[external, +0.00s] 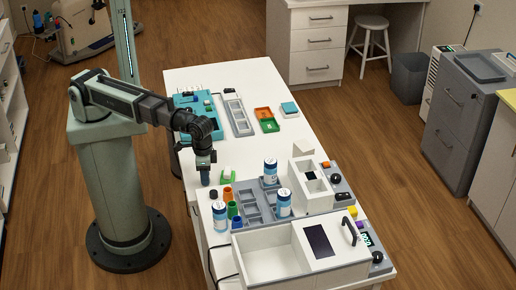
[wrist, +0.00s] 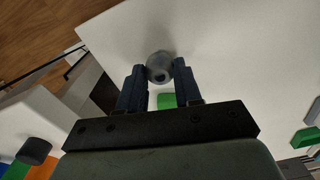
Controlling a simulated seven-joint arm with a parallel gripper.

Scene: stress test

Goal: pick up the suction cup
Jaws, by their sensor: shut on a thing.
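The suction cup (wrist: 160,64) is a small grey, translucent round piece with a dark hole in its middle. In the wrist view it sits between the fingertips of my gripper (wrist: 159,73), which is shut on it. In the external view my gripper (external: 205,178) points down over the near left edge of the white table (external: 190,82). The cup cannot be made out there. Whether the cup touches the table is not clear.
A green-and-white piece (external: 227,174) lies just right of my gripper. Several coloured cylinders and white-and-blue bottles (external: 220,216) stand nearer the camera, beside a grey tray (external: 253,212). A teal tray (external: 186,101) lies farther back. Bare tabletop lies behind my gripper.

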